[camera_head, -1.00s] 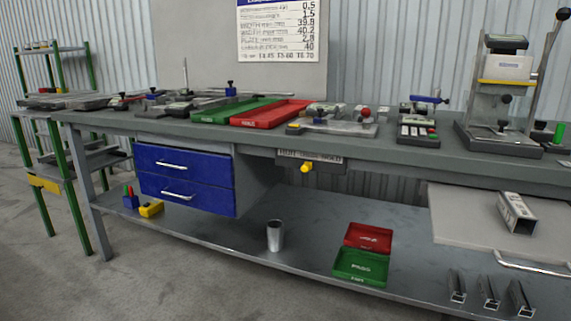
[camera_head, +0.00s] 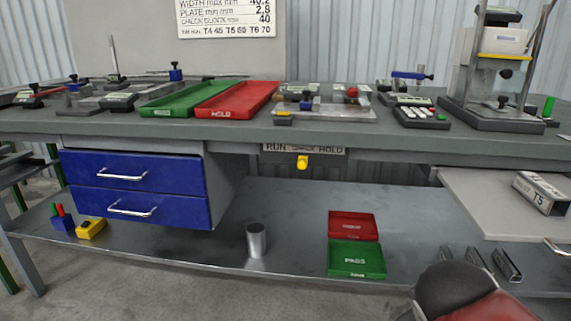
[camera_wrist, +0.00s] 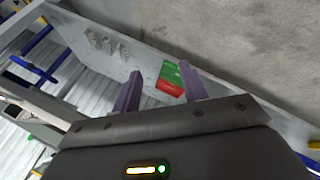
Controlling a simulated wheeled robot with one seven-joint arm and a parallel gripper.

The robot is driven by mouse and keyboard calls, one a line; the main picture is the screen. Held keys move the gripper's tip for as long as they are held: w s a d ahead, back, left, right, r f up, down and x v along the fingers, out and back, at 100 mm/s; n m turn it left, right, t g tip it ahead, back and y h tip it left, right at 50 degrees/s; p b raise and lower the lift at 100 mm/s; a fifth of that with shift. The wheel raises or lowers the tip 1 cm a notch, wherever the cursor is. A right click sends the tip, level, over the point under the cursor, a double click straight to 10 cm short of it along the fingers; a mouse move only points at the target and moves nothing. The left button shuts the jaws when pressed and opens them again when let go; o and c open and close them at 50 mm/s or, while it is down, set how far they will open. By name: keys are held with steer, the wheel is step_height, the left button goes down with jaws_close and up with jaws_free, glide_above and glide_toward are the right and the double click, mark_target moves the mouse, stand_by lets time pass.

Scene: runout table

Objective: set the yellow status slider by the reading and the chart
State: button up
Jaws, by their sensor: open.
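The yellow status slider (camera_head: 302,162) sits under the front edge of the bench, below a plate (camera_head: 304,150) lettered RUN and HOLD with a partly covered middle word. The slider stands near the middle of the plate. The chart (camera_head: 225,14) hangs on the back wall, its top cut off. It shows width max 40.2, plate min 2.8 and check block 40. My gripper (camera_wrist: 160,92) shows in the wrist view, its two purple fingers apart and empty, away from the slider. In the head view my arm appears at the lower right.
A green tray (camera_head: 172,112) and a red tray (camera_head: 215,112) lie on the bench beside measuring tools. Red (camera_head: 353,213) and green (camera_head: 375,258) trays and a metal cup (camera_head: 256,240) stand on the lower shelf. A pull-out board (camera_head: 475,200) holds a profile marked T5 (camera_head: 543,192).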

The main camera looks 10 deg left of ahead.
steer(key=w+a+r+n+t+h, duration=0.1)
steer(key=w+r+n+t+h, duration=0.15)
steer(key=w+n, duration=0.5)
steer(key=n+t+y+b, duration=0.4)
steer(key=n+t, duration=0.5)
steer(key=n, duration=1.1)
glide_toward(301, 166)
steer(key=w+y+p, duration=0.1)
steer(key=w, duration=0.7)
steer(key=w+d, duration=0.1)
steer(key=w, duration=0.1)
steer(key=shift+w+d+f+p, duration=0.1)
steer(key=shift+w+f+p, duration=0.05)
steer(key=shift+p, duration=0.25)
jaws_close()
